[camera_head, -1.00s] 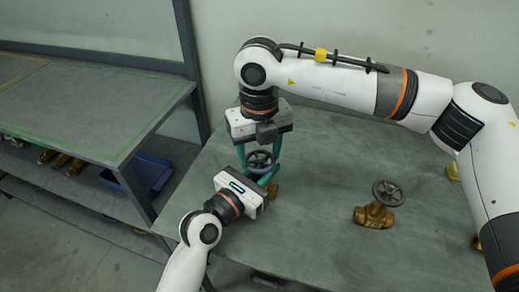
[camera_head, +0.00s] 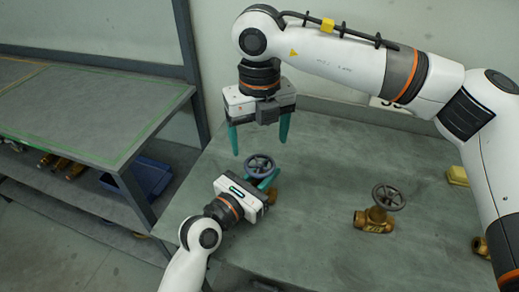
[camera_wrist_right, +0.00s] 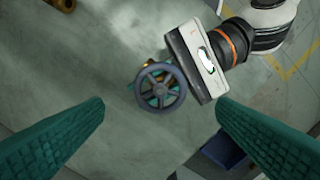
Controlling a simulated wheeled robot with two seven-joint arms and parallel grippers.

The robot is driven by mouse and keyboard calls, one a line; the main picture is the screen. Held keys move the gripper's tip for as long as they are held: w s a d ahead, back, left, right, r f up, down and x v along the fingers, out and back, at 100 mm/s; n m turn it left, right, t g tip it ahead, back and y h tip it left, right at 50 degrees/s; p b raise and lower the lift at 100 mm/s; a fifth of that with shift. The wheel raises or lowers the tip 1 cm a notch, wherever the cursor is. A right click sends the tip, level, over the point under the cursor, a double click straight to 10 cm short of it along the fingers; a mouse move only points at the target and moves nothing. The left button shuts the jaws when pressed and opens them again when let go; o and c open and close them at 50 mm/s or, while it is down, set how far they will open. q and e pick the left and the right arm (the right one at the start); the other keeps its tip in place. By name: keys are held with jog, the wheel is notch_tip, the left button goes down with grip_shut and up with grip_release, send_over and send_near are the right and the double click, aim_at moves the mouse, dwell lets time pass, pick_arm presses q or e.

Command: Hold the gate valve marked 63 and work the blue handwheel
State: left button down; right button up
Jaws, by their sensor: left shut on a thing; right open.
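The gate valve has a blue-grey handwheel (camera_head: 259,165) facing up; little of its brass body (camera_head: 273,195) shows, and no 63 marking is readable. My left gripper (camera_head: 266,180) is shut on this valve below the wheel, coming from the front left. My right gripper (camera_head: 259,145) is open and empty, pointing down above the valve, its teal fingers clear of the wheel. In the right wrist view the handwheel (camera_wrist_right: 148,98) lies between and beyond the two open fingers, with the left gripper's housing (camera_wrist_right: 198,62) beside it. The left fingertips are mostly hidden.
A second brass valve with a grey handwheel (camera_head: 388,197) stands on the green table (camera_head: 330,240) to the right. A yellow object (camera_head: 457,175) and another brass piece (camera_head: 480,245) are near the right edge. A shelf bench (camera_head: 90,110) with a blue bin (camera_head: 150,176) stands left.

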aim_at(260, 162)
pick_arm(q)
jog(key=shift+f, duration=0.15)
pick_arm(e)
notch_tip(260, 162, up, 7)
jog(key=shift+f, duration=0.1)
pick_arm(q)
jog(key=c, duration=1.1)
grip_release()
